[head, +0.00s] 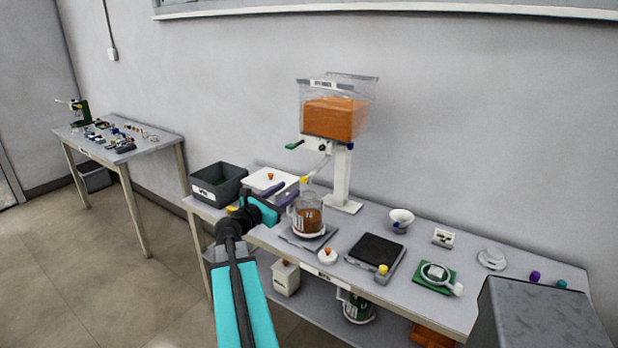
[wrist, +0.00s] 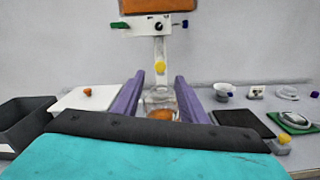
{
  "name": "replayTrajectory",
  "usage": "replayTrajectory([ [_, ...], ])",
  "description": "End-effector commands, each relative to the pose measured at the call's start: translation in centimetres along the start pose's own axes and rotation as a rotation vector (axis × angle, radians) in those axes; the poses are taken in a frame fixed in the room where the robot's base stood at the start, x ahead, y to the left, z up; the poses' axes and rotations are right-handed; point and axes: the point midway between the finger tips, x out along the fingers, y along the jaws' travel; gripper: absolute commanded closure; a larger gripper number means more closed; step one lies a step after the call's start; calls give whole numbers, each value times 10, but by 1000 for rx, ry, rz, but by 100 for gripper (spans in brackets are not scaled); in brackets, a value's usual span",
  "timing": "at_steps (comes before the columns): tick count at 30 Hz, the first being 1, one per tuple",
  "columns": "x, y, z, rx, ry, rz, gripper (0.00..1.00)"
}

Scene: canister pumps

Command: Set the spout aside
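The spout (head: 322,165) is a pale tube that slants down from the dispenser and ends in a yellow tip. In the wrist view its yellow tip (wrist: 160,68) shows at the centre, beyond the fingertips. My gripper (head: 288,193) is left of the spout in the head view, with purple fingers spread. In the wrist view its fingers (wrist: 159,82) stand apart with nothing held between them. A clear jar (head: 307,215) with orange-brown contents stands below the spout. The jar (wrist: 160,97) shows between and beyond the fingers, partly hidden by my gripper.
The dispenser (head: 335,118) holds orange material. A dark grey bin (head: 217,186) and a white board (head: 258,180) with an orange knob lie at left. A black scale (head: 375,250), a white funnel (head: 401,217) and a green board (head: 432,289) lie at right. Bare bench surface lies between them.

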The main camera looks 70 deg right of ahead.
Motion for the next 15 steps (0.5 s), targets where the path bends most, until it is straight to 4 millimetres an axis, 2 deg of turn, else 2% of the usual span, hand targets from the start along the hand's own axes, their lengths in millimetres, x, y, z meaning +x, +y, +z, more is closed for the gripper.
replayTrajectory([
  [8, 8, 0, 0, 1, 1, -2, 61],
  [15, 34, 0, 1, 2, 0, -3, 61],
])
